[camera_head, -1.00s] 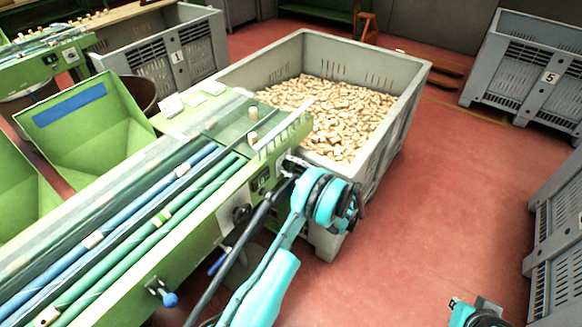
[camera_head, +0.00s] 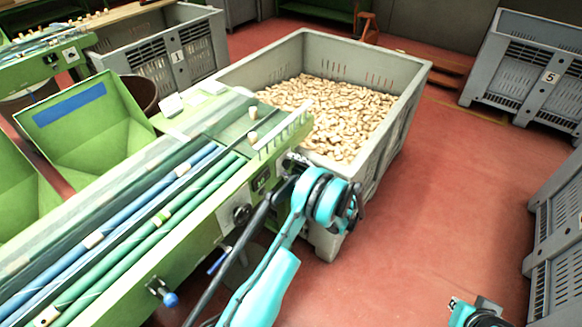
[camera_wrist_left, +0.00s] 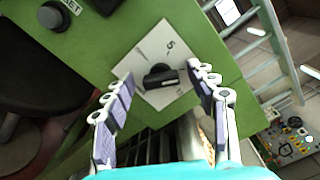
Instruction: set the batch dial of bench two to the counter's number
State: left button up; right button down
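The batch dial (camera_wrist_left: 160,78) is a black knob on a white plate (camera_wrist_left: 150,52) in the left wrist view. A 5 is readable on the plate; other marks are too small to read. My left gripper (camera_wrist_left: 161,84) is open, with one finger on each side of the knob; I cannot tell whether they touch it. In the head view my left gripper (camera_head: 289,163) is at the green bench (camera_head: 205,235) side near its end, covering most of the dial. A dark display (camera_head: 261,181), perhaps the counter, sits left of it; its number is unreadable.
A grey crate of corks (camera_head: 335,112) stands just beyond the bench end. A round black knob (camera_head: 241,214) and a blue-tipped lever (camera_head: 170,299) stick out from the bench side. Crate 5 (camera_head: 525,75) is at the right. Red floor (camera_head: 430,200) is clear between.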

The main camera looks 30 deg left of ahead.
pick_arm(q)
jog(key=shift+d, duration=0.1)
jog(key=s+d, duration=0.1)
jog(key=d, duration=1)
jog(key=shift+d, duration=0.4)
jog(key=s+a+r+n+t+h, duration=0.1)
jog(key=s+r+h, duration=0.25)
jog(key=r, duration=0.35)
jog(key=s+a+r+t+h, duration=0.1)
jog(key=s+r+h, duration=0.1)
jog(key=r+h, duration=0.35)
jog(key=s+d+n+t+h, duration=0.1)
jog(key=s+d+n+h, duration=0.1)
jog(key=s, duration=0.5)
jog(key=s+d+r+n+t+h, duration=0.1)
jog(key=s+d+n+h, duration=0.1)
jog(key=s+d+h, duration=0.2)
jog(key=s+d+n+t+h, duration=0.1)
jog(key=s+d, duration=0.4)
jog(key=s, duration=0.6)
jog(key=shift+d+r+n+t+h, duration=0.3)
jog(key=shift+r+n+h, duration=0.15)
jog(key=shift+h, duration=0.55)
